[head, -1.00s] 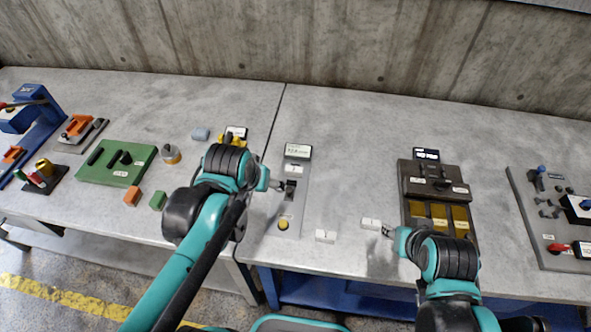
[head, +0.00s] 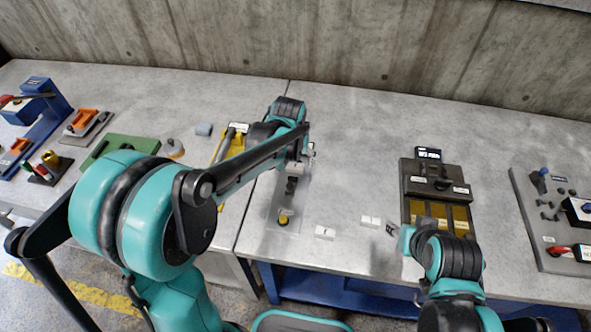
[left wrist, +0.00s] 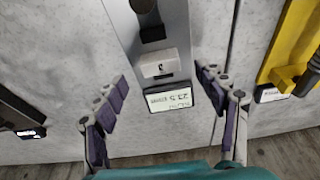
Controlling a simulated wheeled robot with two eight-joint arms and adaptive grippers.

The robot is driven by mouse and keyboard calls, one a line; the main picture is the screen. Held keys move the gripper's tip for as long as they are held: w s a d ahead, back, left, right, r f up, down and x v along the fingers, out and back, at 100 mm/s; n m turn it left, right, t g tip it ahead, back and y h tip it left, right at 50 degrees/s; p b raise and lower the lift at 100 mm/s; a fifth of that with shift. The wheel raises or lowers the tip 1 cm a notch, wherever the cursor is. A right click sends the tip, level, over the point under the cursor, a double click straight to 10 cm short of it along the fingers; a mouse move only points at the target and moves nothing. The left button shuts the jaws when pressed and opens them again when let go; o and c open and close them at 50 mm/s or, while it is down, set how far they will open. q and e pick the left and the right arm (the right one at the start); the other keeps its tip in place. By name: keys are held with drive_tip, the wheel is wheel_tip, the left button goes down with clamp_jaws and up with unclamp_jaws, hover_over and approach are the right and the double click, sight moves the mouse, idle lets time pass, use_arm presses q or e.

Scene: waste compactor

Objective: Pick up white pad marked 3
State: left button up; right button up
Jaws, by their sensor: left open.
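A white pad (left wrist: 158,66) sits on the grey panel, beside the display, in the left wrist view. It carries a small dark mark I cannot read for sure. My left gripper (left wrist: 161,80) is open, with one finger on each side of this pad and apart from it. In the head view my left gripper (head: 308,152) is over the panel's far end, and the pad (head: 296,168) is partly hidden by it. Two more white pads, a left one (head: 325,232) and a right one (head: 370,220), lie on the table. My right gripper (head: 391,229) is beside the right one; its jaws are too small to read.
The grey panel (head: 281,207) has a yellow button (head: 283,219) at its near end and a lit display (left wrist: 172,98) at its far end. A dark box with yellow plates (head: 437,187) stands to the right. A yellow fixture (left wrist: 291,42) is at the right of the wrist view.

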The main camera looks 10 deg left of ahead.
sight(295, 166)
use_arm(q)
drive_tip(key=b+x, duration=0.1)
drive_tip(key=x, duration=0.3)
drive_tip(key=shift+w, duration=0.2)
drive_tip(key=shift+r, duration=0.15)
drive_tip(key=shift+c, duration=1.3)
drive_tip(key=c, duration=1.1)
